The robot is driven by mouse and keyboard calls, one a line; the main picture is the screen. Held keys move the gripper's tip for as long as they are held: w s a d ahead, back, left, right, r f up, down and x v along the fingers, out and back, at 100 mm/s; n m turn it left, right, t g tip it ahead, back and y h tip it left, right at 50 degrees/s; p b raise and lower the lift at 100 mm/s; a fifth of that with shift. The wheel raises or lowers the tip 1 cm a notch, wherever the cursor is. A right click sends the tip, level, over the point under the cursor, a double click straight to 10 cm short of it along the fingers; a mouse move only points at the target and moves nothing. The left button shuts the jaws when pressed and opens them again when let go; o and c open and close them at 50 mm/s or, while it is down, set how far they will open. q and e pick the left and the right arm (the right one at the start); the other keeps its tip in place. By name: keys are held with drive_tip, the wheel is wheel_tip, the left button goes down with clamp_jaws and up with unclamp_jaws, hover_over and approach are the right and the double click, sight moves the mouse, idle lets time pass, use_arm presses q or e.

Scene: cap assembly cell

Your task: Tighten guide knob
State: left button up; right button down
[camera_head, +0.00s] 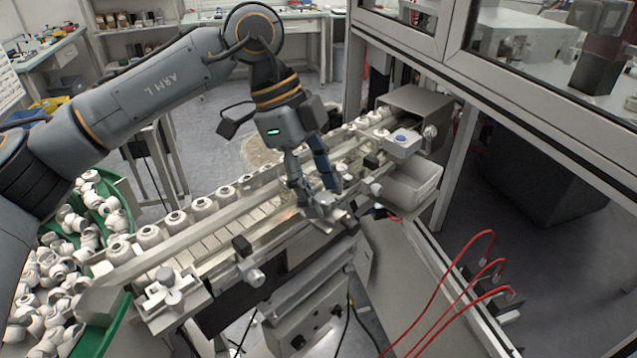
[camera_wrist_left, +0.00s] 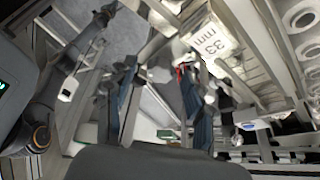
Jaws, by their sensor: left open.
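My left gripper (camera_head: 318,200) reaches down from above to the front rail of the conveyor (camera_head: 215,235). Its two dark fingers are apart. A metallic guide knob (camera_head: 322,207) sits at the fingertips, partly hidden by them; I cannot tell whether they touch it. Other guide knobs stick out from the same rail, one to the left (camera_head: 256,278) and one to the right (camera_head: 373,187). In the left wrist view the spread fingers (camera_wrist_left: 158,110) frame a pale gap, and the knob is hard to pick out there. My right gripper is not in view.
White caps stand in a row along the conveyor's far side. A green bin (camera_head: 97,335) heaped with white parts is at the left. A metal housing (camera_head: 412,108) stands at the conveyor's right end. Red cables (camera_head: 447,290) arch at the lower right. A "33 mm" label (camera_wrist_left: 209,40) shows.

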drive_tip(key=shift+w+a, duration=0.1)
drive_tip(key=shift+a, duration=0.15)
use_arm(q)
drive_tip(key=shift+c, duration=1.4)
clamp_jaws()
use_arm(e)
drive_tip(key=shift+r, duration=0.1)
